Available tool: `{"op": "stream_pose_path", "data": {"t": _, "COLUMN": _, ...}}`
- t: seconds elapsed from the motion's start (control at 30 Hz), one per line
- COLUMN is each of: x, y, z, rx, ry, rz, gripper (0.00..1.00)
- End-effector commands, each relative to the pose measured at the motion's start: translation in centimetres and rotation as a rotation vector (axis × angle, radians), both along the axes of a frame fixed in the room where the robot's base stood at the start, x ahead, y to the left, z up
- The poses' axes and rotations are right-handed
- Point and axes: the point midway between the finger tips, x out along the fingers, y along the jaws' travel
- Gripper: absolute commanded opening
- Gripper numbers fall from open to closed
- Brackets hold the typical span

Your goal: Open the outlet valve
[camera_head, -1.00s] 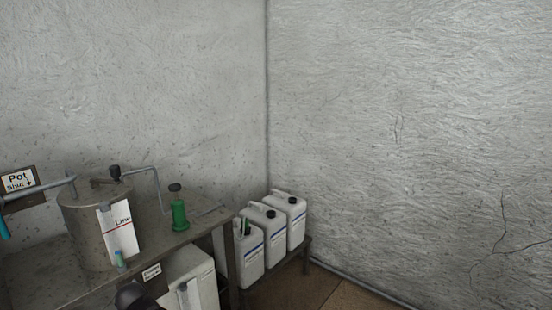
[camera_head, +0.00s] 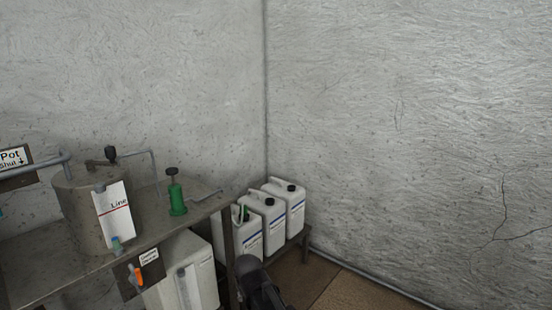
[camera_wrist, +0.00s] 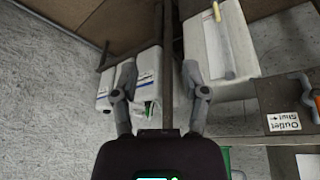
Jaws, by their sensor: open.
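The outlet valve's orange handle (camera_head: 139,274) is on a dark panel (camera_head: 127,281) under the front edge of the metal shelf. In the wrist view the orange handle (camera_wrist: 316,96) is partly cut off at the right edge, beside an upside-down "Outlet Shut" label (camera_wrist: 284,122) with an arrow. My gripper (camera_wrist: 159,82) is open and empty, its two fingers spread apart. The handle lies well to the right of both fingers in that view. In the head view, a dark part of my arm is low, right of the handle and apart from it.
A metal pot (camera_head: 83,221) with a card and a green pump bottle (camera_head: 176,196) stand on the shelf (camera_head: 40,252). A large white container (camera_head: 186,285) sits beneath it. White jugs (camera_head: 275,226) stand on a low rack in the corner. A shelf leg (camera_head: 229,255) stands between.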

Motion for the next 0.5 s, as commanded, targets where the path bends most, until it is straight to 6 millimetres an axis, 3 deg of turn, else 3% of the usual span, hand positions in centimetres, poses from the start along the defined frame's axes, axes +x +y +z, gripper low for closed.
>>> {"op": "stream_pose_path", "data": {"t": 0.03, "x": -0.4, "y": -2.1, "z": -0.7, "rx": -0.006, "ry": 0.02, "rz": -0.023, "gripper": 0.58}}
{"op": "stream_pose_path", "data": {"t": 0.1, "x": -0.9, "y": -4.4, "z": -1.2, "rx": -0.013, "ry": 0.048, "rz": -0.048, "gripper": 0.58}}
{"op": "stream_pose_path", "data": {"t": 0.5, "x": -4.9, "y": -16.5, "z": -4.0, "rx": -0.028, "ry": 0.213, "rz": -0.183, "gripper": 0.58}}
